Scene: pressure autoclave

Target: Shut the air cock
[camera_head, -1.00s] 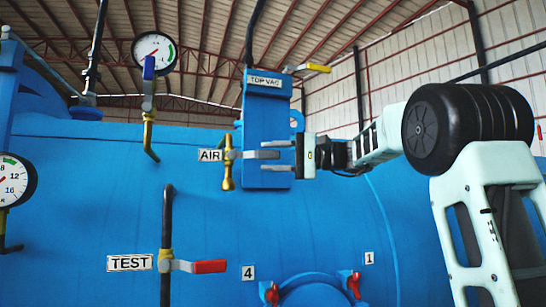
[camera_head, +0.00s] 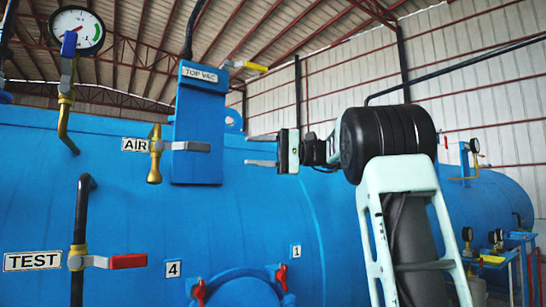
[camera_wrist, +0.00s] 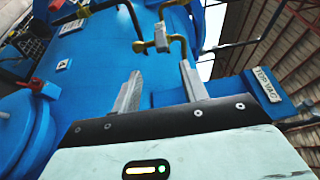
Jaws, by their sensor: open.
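The air cock is a brass valve (camera_head: 155,153) with a flat grey lever (camera_head: 190,146) that points right, about level. It sits just right of the AIR label (camera_head: 136,144). My gripper (camera_head: 254,150) is open and empty, to the right of the lever's tip with a visible gap. Its two fingers point left toward the lever, one above the other. In the wrist view the brass valve (camera_wrist: 149,46) shows beyond the open fingers of my gripper (camera_wrist: 161,88), with the lever seen nearly end-on. Nothing is between the fingers.
Below left is the TEST valve's red lever (camera_head: 127,261). A pressure gauge (camera_head: 77,31) is at upper left.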

